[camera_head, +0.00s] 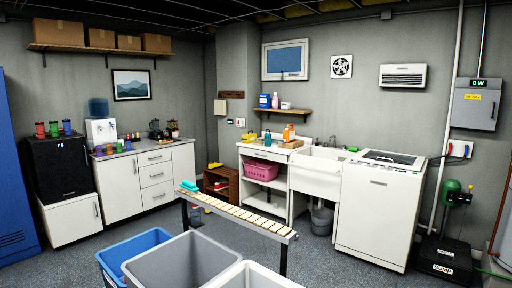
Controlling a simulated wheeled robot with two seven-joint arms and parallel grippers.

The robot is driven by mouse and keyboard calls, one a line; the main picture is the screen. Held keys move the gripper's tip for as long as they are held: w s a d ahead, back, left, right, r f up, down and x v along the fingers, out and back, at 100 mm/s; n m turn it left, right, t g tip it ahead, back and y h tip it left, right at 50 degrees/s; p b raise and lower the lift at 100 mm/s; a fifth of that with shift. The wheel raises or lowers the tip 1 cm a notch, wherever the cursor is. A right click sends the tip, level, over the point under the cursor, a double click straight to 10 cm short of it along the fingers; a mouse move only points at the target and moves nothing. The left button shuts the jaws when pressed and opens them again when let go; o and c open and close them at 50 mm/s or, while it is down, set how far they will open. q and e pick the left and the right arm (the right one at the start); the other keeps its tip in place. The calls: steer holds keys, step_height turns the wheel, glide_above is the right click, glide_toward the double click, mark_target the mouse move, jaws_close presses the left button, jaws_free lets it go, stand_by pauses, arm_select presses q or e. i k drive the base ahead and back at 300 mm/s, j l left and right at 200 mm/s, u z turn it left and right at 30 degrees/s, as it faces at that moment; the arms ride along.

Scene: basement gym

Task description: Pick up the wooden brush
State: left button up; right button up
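I cannot make out a wooden brush for certain. A small flat tan-brown item (292,144) lies on the white counter just left of the sink, but it is too small to tell what it is. A teal object (189,185) sits on the far left end of a narrow wooden-slatted bench (240,213) in the middle of the room. Neither of my grippers shows in the head view.
Blue (113,262), grey (180,262) and white bins stand close in front, before the bench. Behind are a white sink (317,171), a white top-lid machine (378,210) and a left counter (121,153). Grey floor is open between bench and left cabinets.

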mark_target(261, 143)
steer(key=i+l+z, duration=0.25)
steer(key=l, duration=0.25)
steer(key=i+l+z, duration=0.25)
steer(key=l, duration=0.2)
steer(key=i+l+z, duration=0.25)
steer(key=i, duration=0.25)
steer(key=i+l+z, duration=0.25)
steer(key=i, duration=0.3)
steer(key=i+l+z, duration=0.25)
steer(key=i, duration=0.3)
steer(key=i+u, duration=0.3)
steer(key=i, duration=0.25)
steer(key=i+u, duration=0.3)
steer(key=i, duration=0.25)
steer(key=i+l+u, duration=0.25)
steer(key=i, duration=0.3)
steer(key=i+j+u, duration=0.25)
steer(key=i+u, duration=0.15)
steer(key=i+j+u, duration=0.1)
steer(key=i+u, duration=0.7)
steer(key=i+l+u, duration=0.2)
steer(key=i+u, duration=0.2)
steer(key=i+j, duration=0.1)
steer(key=i, duration=1.65)
steer(key=i+z, duration=0.15)
steer(key=i, duration=0.4)
steer(key=i+j+z, duration=0.15)
steer(key=i, duration=0.35)
steer(key=i+j+z, duration=0.15)
steer(key=i, duration=0.4)
